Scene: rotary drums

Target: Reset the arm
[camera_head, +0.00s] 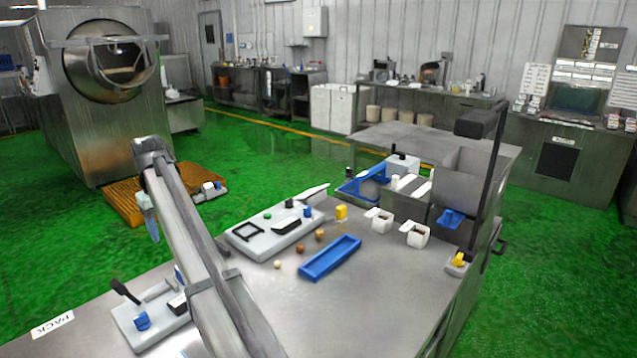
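My arm rises from the bottom of the head view, over the metal worktable (370,305), and reaches up and to the left. Its far end bends downward at the upper left. My gripper (152,232) hangs there, pale and small, beyond the table's far edge and above the green floor. Its fingers are too small to tell apart, and I see no object in it. The arm hides part of the table's left side.
A grey panel (258,241), blue tray (330,259), several small balls, two white cups and a yellow block (341,212) are on the table. A lever box (137,328) stands front left, partly behind my arm. A steel drum machine (100,128) stands back left.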

